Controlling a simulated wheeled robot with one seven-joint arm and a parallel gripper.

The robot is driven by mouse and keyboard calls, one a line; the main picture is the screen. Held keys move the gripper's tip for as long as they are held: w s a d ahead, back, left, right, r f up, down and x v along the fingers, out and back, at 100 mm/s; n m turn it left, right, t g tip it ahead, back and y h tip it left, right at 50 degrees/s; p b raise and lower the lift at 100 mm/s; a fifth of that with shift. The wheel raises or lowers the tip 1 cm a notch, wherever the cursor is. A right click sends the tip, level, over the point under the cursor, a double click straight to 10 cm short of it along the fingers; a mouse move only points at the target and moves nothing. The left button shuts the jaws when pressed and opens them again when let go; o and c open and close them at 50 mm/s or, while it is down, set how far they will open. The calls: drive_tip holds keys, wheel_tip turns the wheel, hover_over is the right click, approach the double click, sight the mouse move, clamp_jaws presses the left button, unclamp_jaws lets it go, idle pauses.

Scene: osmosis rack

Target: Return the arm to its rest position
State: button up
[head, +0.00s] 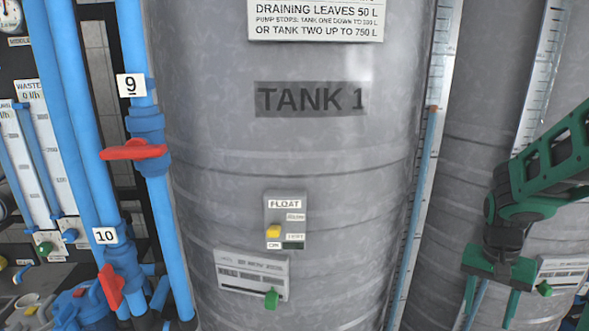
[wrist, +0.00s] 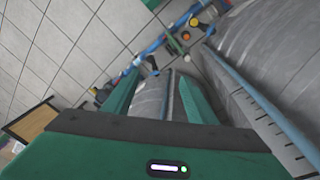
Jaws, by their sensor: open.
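My gripper (head: 490,299) is at the lower right of the head view, in front of the second grey tank (head: 480,150). Its green fingers point down, stand apart and hold nothing. In the wrist view my gripper (wrist: 155,95) shows two green fingers spread, with grey tank wall and floor beyond them. My green arm reaches in from the right edge of the head view.
Tank 1 (head: 290,150) fills the middle, with a float box (head: 285,222) and a lower box (head: 251,275) with a green knob. Blue pipes (head: 68,110) with red-handled valves 9 (head: 134,149) and 10 (head: 110,286) stand left. Tiled floor (wrist: 60,60) shows below.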

drive_tip(key=s+a+r+n, duration=0.1)
drive_tip(key=s+a+r, duration=0.1)
drive_tip(key=s, duration=0.2)
drive_tip(key=s+a+r+n+y, duration=0.1)
drive_tip(key=s+a+r, duration=0.1)
drive_tip(key=s, duration=0.3)
drive_tip(key=s+a+r+n, duration=0.1)
drive_tip(key=s+a+r, duration=0.1)
drive_tip(key=s, duration=0.3)
drive_tip(key=shift+s+a+r+t, duration=0.2)
drive_tip(key=shift+s+r+t, duration=0.1)
drive_tip(key=shift+r, duration=0.55)
drive_tip(key=shift+w, duration=0.1)
drive_tip(key=shift+w+f, duration=0.25)
drive_tip(key=shift+w, duration=0.35)
